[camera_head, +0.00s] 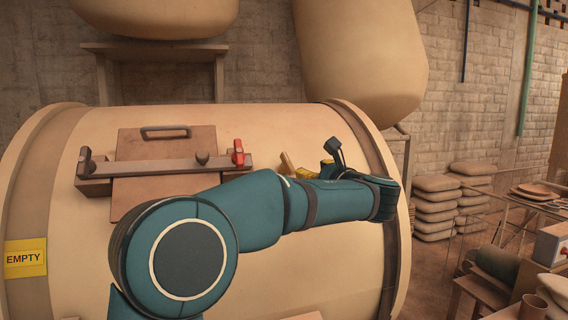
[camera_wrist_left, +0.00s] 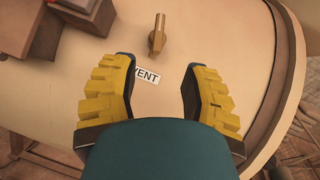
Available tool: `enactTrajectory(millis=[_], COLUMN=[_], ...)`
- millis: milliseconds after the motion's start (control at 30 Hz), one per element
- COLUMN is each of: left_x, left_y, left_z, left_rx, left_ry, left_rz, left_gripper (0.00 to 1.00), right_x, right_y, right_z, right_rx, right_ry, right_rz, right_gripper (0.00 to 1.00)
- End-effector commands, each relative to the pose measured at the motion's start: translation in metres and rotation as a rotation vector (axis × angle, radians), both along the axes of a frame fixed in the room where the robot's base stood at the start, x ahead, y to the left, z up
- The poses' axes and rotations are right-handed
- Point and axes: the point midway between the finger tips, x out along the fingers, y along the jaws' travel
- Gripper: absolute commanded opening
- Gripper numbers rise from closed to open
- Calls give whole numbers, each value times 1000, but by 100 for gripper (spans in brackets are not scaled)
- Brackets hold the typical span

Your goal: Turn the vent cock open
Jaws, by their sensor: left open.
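The vent cock (camera_wrist_left: 157,35) is a small brass-coloured lever on the tank's curved cream surface, near the top middle of the left wrist view. A white label reading VENT (camera_wrist_left: 148,77) lies just below it. In the head view the cock's lever (camera_head: 287,162) stands on top of the tank, just left of my gripper. My left gripper (camera_wrist_left: 160,63) has yellow ridged fingers spread wide apart, with nothing between them. The cock is ahead of the fingertips and apart from them. In the head view my left gripper (camera_head: 309,173) is mostly hidden behind my arm.
The cream tank (camera_head: 330,255) fills the foreground. A hatch (camera_head: 135,205) with a clamp bar (camera_head: 165,168) and red knob (camera_head: 238,153) lies left of the cock. A yellow EMPTY sign (camera_head: 25,258) is at the left. Stacked sacks (camera_head: 436,207) stand at the right.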

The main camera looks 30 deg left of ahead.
Motion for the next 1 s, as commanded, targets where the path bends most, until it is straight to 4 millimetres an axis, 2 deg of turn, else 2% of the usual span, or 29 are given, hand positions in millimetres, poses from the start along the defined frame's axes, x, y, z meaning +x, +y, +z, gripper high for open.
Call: enactTrajectory(millis=[167,500,700,1000], left_x=[9,43,60,70], left_y=[17,74,101,117], left_z=[1,1,1,0], left_rx=[1,0,-2,-2], left_ry=[1,1,0,1], left_rz=[4,5,3,0], left_gripper=[46,46,46,46], right_x=[0,-1,-1,-1], right_y=[0,-1,-1,-1], right_z=[3,14,21,25], right_rx=[1,2,4,5], right_ry=[0,1,0,0], right_rz=[1,1,1,1], right_gripper=[0,0,0,0])
